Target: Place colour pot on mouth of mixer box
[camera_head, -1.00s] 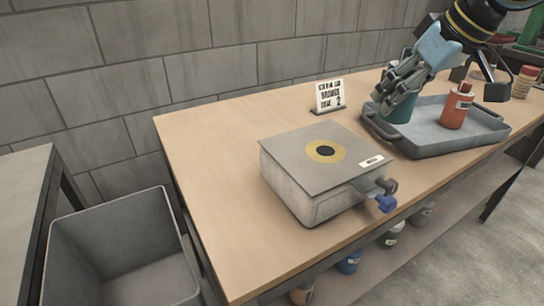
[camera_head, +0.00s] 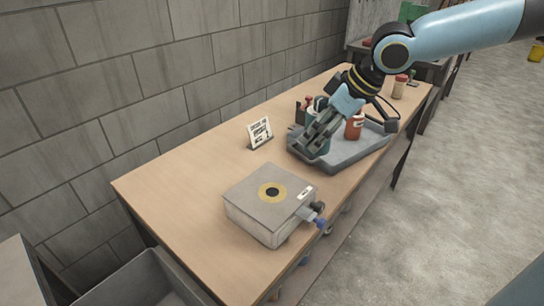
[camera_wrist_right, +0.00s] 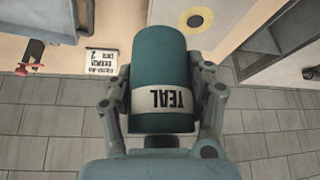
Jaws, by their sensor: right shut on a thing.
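The mixer box (camera_head: 262,212) is a grey box on the bench with a yellow ring around a dark round mouth (camera_head: 272,192) on its top. My right gripper (camera_head: 318,130) is over the left part of the grey tray, shut on a teal pot. In the right wrist view the teal pot (camera_wrist_right: 160,75), with a white label reading TEAL, sits between both fingers. The fingers hide much of it in the head view, so I cannot tell whether it touches the tray. The box's yellow ring also shows in the right wrist view (camera_wrist_right: 196,18). My left gripper is not in view.
The grey tray (camera_head: 345,160) also holds a red-orange pot (camera_head: 354,127). A small sign (camera_head: 260,132) stands at the tray's left. Bare bench lies left of the box.

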